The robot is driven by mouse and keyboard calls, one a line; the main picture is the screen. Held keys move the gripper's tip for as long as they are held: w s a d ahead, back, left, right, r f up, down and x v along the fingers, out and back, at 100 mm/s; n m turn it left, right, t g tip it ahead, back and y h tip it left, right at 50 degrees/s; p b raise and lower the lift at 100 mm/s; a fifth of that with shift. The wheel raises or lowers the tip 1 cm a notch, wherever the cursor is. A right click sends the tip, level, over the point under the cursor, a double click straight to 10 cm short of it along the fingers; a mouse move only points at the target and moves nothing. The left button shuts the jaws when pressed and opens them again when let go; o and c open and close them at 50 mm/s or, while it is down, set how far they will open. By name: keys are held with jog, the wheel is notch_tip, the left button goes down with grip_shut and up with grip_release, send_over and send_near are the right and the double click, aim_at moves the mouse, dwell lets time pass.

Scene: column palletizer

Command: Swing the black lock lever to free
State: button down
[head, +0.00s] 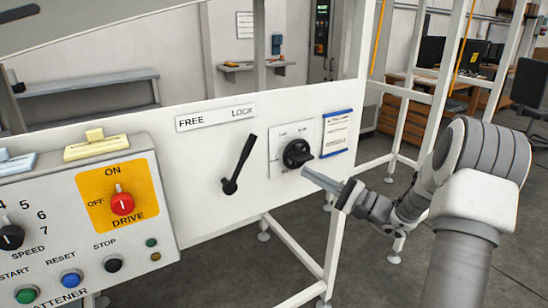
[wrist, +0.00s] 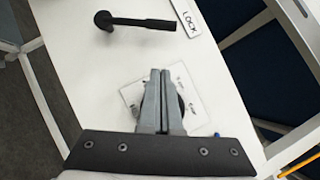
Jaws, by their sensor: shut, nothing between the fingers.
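The black lock lever (head: 240,165) is on the white panel (head: 205,215). Its round pivot is at the bottom and its arm tilts up and right, towards LOCK on the FREE/LOCK label (head: 216,117). In the wrist view the lever (wrist: 140,23) lies beyond my fingertips, apart from them. My gripper (head: 308,174) is shut and empty, to the right of the lever and just below a black rotary knob (head: 297,153).
A blue-edged notice (head: 337,132) is right of the knob. A control box (head: 75,220) with a red drive switch (head: 122,204) and several buttons stands left of the lever. White frame posts (head: 405,95) rise behind my arm. The panel between lever and knob is bare.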

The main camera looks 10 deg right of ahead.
jog(key=s+a+r+x, duration=0.1)
jog(key=s+x, duration=0.1)
jog(key=x, duration=1)
jog(key=shift+a+r, duration=0.2)
jog(key=shift+a, duration=0.3)
jog(key=shift+w, duration=0.15)
jog(key=shift+s+a+r+n+g+h+b, duration=0.65)
jog(key=shift+a+n+h+b, duration=0.2)
jog(key=shift+a+n+b, duration=1.05)
jog(key=shift+s+a+r+n+g+h+b, duration=0.65)
jog(key=shift+a+n+h+b, duration=0.25)
jog(key=shift+a+n+b, duration=1)
jog(key=shift+s+a+r+n+g+h+b, duration=0.45)
jog(key=shift+s+a+n+g+h+b, duration=0.3)
jog(key=shift+a+n+b, duration=1.1)
jog(key=shift+a+m+g+p, duration=0.25)
jog(key=shift+a+p, duration=0.15)
jog(key=shift+p, duration=0.1)
